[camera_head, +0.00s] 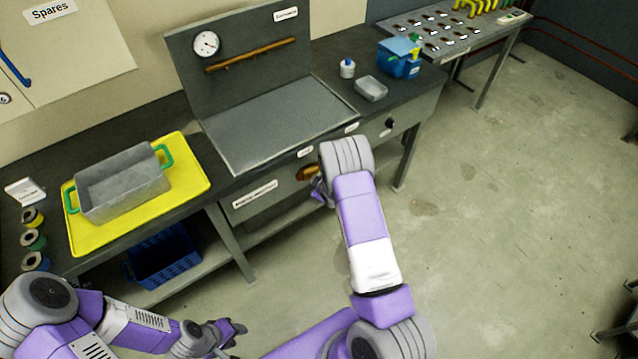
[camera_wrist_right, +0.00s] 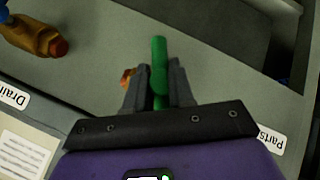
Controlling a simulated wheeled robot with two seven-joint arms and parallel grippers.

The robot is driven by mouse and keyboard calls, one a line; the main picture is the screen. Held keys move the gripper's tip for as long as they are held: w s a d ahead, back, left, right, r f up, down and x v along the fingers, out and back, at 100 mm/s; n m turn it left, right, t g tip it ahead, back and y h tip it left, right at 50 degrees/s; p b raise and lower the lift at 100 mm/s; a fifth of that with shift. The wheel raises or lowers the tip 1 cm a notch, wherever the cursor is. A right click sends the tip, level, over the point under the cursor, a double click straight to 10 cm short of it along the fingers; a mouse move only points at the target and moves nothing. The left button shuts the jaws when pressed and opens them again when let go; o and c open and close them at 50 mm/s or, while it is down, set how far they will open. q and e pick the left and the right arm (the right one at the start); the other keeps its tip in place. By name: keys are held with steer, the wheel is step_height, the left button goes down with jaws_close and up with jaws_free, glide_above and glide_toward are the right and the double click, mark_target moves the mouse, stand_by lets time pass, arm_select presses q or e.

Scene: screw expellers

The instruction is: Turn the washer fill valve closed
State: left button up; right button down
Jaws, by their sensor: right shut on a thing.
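The washer (camera_head: 285,110) is a dark grey unit with a basin and back panel in the head view. A brass valve body (camera_head: 308,173) shows on its front, partly hidden by my right arm. In the right wrist view, a straight green lever (camera_wrist_right: 159,50) stands between the fingers of my right gripper (camera_wrist_right: 160,78), which is shut on it. A little brass (camera_wrist_right: 127,80) shows behind one finger. In the head view my right gripper (camera_head: 320,191) is mostly hidden by its wrist. My left gripper (camera_head: 231,333) is low at the left, away from the washer; its opening is unclear.
Another brass valve (camera_wrist_right: 35,36) with a red end and blue part is near the "Drain" label (camera_wrist_right: 12,97). A grey bin (camera_head: 125,185) sits on a yellow tray (camera_head: 190,155), left of the washer. The floor (camera_head: 500,200) at right is clear.

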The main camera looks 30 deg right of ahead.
steer(key=shift+d+m+y, duration=0.2)
steer(key=shift+m+y, duration=0.1)
steer(key=shift+y, duration=0.3)
steer(key=shift+a+m+y, duration=0.15)
steer(key=shift+m+y, duration=0.15)
steer(key=shift+y, duration=0.3)
steer(key=shift+s+a+f+y+p, duration=0.15)
steer(key=shift+a+f+y+p, duration=0.15)
steer(key=shift+y, duration=0.4)
steer(key=shift+s+a+f+m+g+y+p, duration=0.1)
steer(key=shift+a+f+m+g+y+p, duration=0.2)
steer(key=shift+a+m+y+p, duration=0.25)
steer(key=shift+w+d+r, duration=0.35)
steer(key=shift+d+r, duration=0.1)
steer(key=shift+r, duration=0.1)
